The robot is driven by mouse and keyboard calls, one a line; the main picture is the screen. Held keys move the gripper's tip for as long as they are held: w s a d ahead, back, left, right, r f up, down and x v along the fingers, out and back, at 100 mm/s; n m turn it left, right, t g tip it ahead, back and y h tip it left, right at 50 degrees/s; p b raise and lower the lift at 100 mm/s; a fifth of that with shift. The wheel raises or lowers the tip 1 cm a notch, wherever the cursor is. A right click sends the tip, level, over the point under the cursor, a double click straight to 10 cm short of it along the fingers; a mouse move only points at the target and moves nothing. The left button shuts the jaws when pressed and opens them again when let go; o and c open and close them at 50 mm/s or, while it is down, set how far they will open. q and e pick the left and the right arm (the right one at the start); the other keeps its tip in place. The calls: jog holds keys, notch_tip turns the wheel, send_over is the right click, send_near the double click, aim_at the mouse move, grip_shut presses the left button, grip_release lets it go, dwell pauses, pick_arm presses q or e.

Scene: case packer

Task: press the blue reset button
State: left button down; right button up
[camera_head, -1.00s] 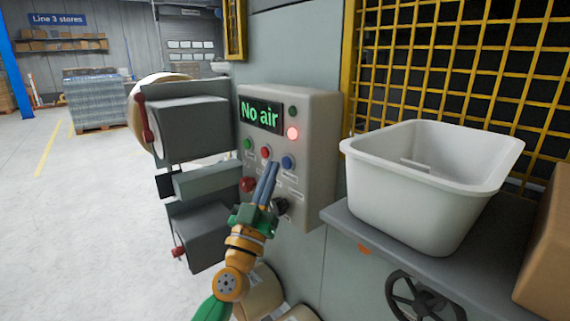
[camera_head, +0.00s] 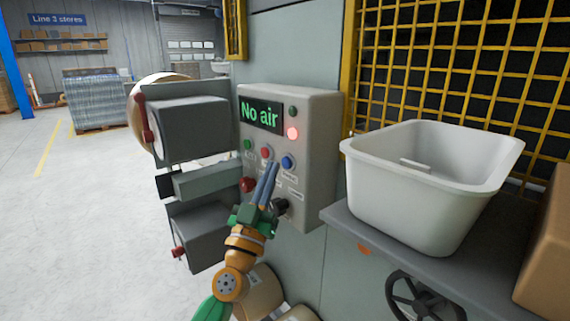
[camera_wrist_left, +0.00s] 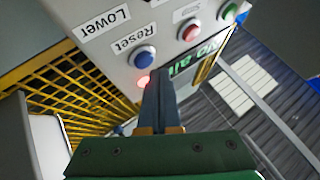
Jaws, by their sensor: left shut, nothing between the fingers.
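The blue reset button (camera_head: 288,162) is on the front of a grey control box (camera_head: 318,150), right of a red button (camera_head: 266,153) and a green button (camera_head: 248,145). In the left wrist view the blue button (camera_wrist_left: 142,58) sits by a label reading "Reset". My left gripper (camera_head: 271,168) is shut and empty, its fingertips in front of the panel, just left of and below the blue button in the head view. In the left wrist view the fingertips (camera_wrist_left: 159,75) show beside the button; I cannot tell whether they touch the panel. My right gripper is not in view.
The box display (camera_head: 260,114) reads "No air", with a lit red lamp (camera_head: 292,133) beside it. A red knob (camera_head: 248,184) and a black knob (camera_head: 281,206) are lower down. A white tub (camera_head: 375,180) stands on a grey shelf (camera_head: 345,222) at right.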

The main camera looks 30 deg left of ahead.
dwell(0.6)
pick_arm(q)
jog(key=shift+w+d, duration=0.15)
jog(key=shift+w, duration=0.25)
jog(key=shift+w+d, duration=0.2)
jog(key=shift+w, duration=0.2)
dwell(0.6)
jog(key=shift+s+a, duration=0.1)
jog(key=shift+s+a+p, duration=0.25)
jog(key=shift+s+p, duration=0.2)
jog(key=shift+s, duration=0.2)
jog(key=shift+s, duration=0.1)
